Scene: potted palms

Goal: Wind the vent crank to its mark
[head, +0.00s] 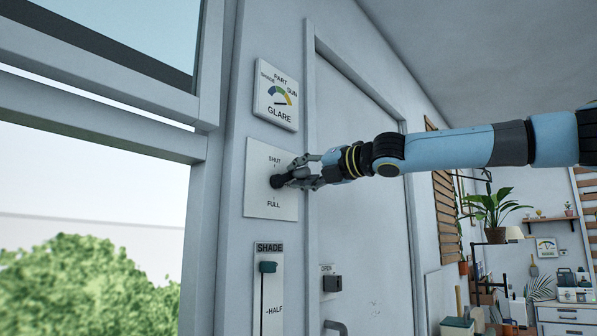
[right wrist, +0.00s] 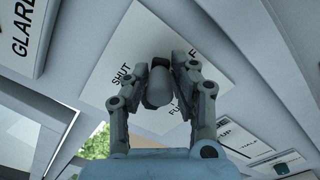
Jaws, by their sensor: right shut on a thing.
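The vent crank shows as a dark rounded knob (head: 277,181) on a pale square plate (head: 262,204) on the wall, marked SHUT above and FULL below. My right gripper (head: 290,179) reaches in from the right and is shut on the knob. In the right wrist view the grey knob (right wrist: 159,88) sits between the two fingers, over the plate (right wrist: 130,55). The fingers and knob hide the middle of the plate, so the crank's arm and its exact angle cannot be made out. My left gripper is out of view.
A GLARE dial (head: 276,95) is above the plate. A SHADE slider (head: 268,267) is below it, and a door latch (head: 332,284) is at its lower right. A window frame stands at the left. Potted palms (head: 495,210) and a cabinet are far off at the right.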

